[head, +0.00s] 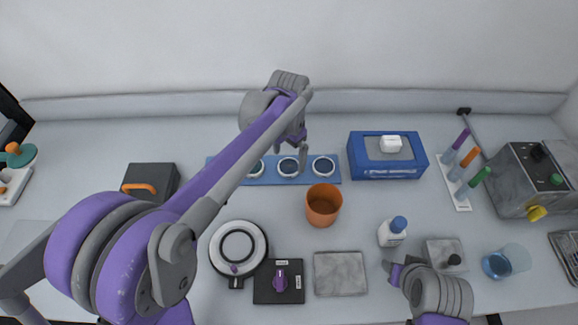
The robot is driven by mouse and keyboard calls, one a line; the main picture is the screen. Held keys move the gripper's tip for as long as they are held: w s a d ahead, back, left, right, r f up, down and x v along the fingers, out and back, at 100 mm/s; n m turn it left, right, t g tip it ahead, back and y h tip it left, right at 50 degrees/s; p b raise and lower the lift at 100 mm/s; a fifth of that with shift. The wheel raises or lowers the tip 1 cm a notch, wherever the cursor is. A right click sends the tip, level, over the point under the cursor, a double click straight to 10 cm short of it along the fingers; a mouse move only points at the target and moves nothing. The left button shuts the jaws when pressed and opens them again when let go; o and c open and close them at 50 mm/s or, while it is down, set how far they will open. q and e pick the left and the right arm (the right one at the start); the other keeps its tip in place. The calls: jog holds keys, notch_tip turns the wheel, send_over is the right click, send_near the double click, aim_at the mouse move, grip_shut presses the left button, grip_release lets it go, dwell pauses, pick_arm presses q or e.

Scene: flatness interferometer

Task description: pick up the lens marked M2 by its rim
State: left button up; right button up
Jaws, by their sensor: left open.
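A blue tray (229,170) at the back middle holds three round lenses with dark rims: a left lens (259,169), a middle lens (288,167) and a right lens (323,167). Their markings are too small to read, so I cannot tell which is M2. My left gripper (296,152) is open, reaching over the tray close to the middle lens. I cannot tell whether it touches the lens. My forearm crosses the left part of the tray and partly hides it. My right gripper (394,272) is low at the front right, away from the lenses; its jaws are unclear.
An orange cup (323,205) stands in front of the tray. A blue wipe box (386,156) sits right of it. A round ringed stage (238,246), a black block (279,282), a grey stone plate (340,273) and a blue-capped bottle (392,232) stand nearer me.

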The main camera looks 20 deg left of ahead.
aim_at(289, 165)
pick_arm(q)
jog(key=f, duration=0.3)
jog(key=shift+w+f, duration=0.2)
jog(key=shift+f, duration=0.15)
jog(key=c, duration=1.3)
